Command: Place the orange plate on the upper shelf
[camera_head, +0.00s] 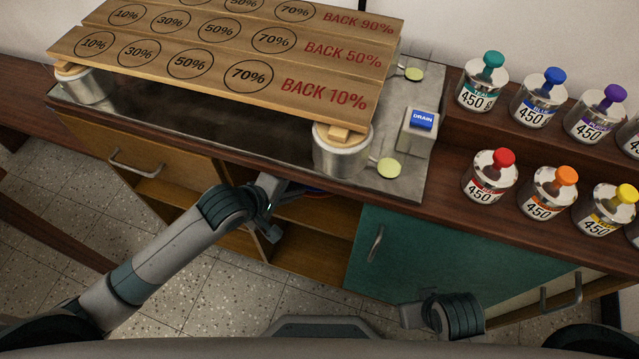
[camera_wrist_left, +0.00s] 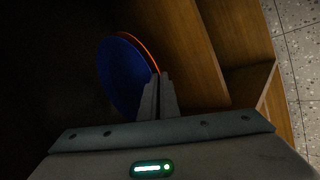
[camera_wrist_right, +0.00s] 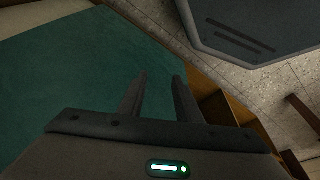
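The orange plate (camera_wrist_left: 146,50) shows in the left wrist view as a thin bright rim behind a blue plate (camera_wrist_left: 122,75); most of its face is hidden. My left gripper (camera_wrist_left: 158,82) has its fingers close together at the plates' edge, with the orange rim running in between the tips. It appears shut on that rim. In the head view my left arm reaches into the open wooden shelf unit (camera_head: 330,212) under the counter, and the fingertips are hard to see. My right gripper (camera_wrist_right: 160,82) is open and empty, in front of the teal cabinet door (camera_wrist_right: 60,85).
A shelf board (camera_wrist_left: 185,50) stands close beside the plates in the left wrist view. The counter edge overhangs my left gripper. On the counter are a board rack (camera_head: 200,62), a drain button (camera_head: 422,122) and several 450 g weights (camera_head: 490,175). The tiled floor is clear.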

